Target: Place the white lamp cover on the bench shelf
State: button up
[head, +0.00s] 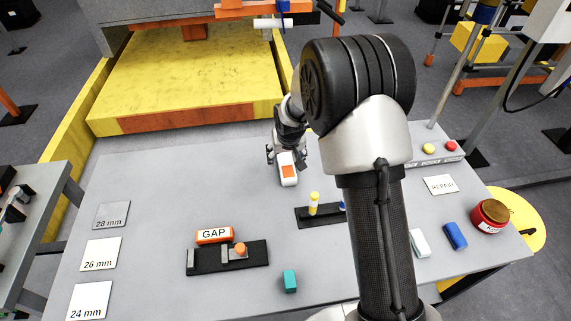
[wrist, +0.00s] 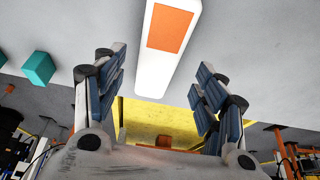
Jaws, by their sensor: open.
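A long white piece with an orange patch (head: 288,174), which looks like the lamp cover, is at my gripper on the grey bench (head: 160,190). In the wrist view this white piece (wrist: 153,72) reaches down from the top edge between the finger pads, with a gap on both sides. My gripper (head: 283,157) is open around its end; it also shows in the wrist view (wrist: 158,85). A smaller white block (head: 419,243) lies at the right, partly behind my arm. I cannot pick out a separate shelf.
A black holder with a yellow-topped peg (head: 313,203) is right of the gripper.

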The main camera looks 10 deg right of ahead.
aim_at(286, 160)
jog(key=b+x, duration=0.1)
jog(key=x, duration=0.2)
jog(key=shift+w+d+f, duration=0.1)
jog(key=shift+w+f, duration=0.1)
jog(key=shift+f, duration=0.05)
